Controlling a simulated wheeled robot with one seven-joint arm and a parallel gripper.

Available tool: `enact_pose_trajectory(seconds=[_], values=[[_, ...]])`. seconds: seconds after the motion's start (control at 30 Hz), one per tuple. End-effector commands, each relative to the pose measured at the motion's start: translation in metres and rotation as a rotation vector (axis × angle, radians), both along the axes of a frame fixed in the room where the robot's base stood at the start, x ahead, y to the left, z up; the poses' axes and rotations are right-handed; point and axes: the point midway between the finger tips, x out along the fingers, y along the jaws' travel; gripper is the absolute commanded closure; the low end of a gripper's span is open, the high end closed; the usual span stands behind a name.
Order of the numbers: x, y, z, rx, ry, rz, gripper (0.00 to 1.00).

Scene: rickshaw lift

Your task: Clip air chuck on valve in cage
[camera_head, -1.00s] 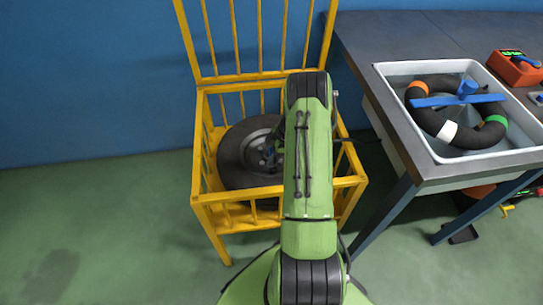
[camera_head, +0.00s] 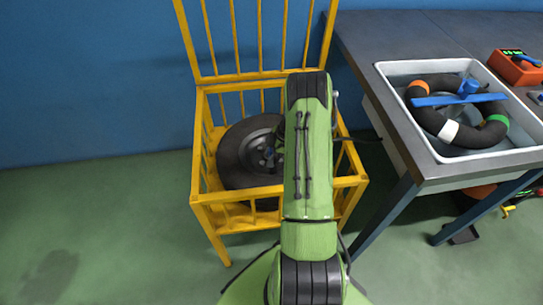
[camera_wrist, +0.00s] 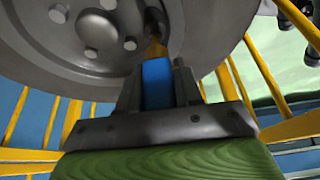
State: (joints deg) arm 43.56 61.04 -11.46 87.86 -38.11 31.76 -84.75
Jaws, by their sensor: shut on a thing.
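A yellow barred cage (camera_head: 279,196) stands on the floor with its barred lid raised at the back. A dark tyre on a grey wheel (camera_head: 243,156) is inside it. In the wrist view the grey wheel rim (camera_wrist: 60,44) with bolt heads fills the upper part. My gripper (camera_wrist: 158,84) is shut on a blue air chuck (camera_wrist: 157,80), held close below the rim. A brass-coloured piece (camera_wrist: 155,48) lies just beyond the chuck's tip, at the rim opening. I cannot tell whether the chuck is clipped on the valve.
A grey workbench (camera_head: 400,35) stands right of the cage. Its white basin (camera_head: 432,152) holds a dark inner tube (camera_head: 430,118) with coloured bands under a blue bar. An orange device (camera_head: 514,67) sits at the bench's right. Yellow cage bars (camera_wrist: 262,75) surround the gripper closely.

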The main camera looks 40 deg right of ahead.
Motion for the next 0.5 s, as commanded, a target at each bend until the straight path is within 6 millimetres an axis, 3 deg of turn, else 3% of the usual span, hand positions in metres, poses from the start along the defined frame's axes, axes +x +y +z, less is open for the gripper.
enact_pose_trajectory(seconds=[0.5], values=[[0.0002,-0.0001,-0.0079,0.000,0.000,0.000,0.95]])
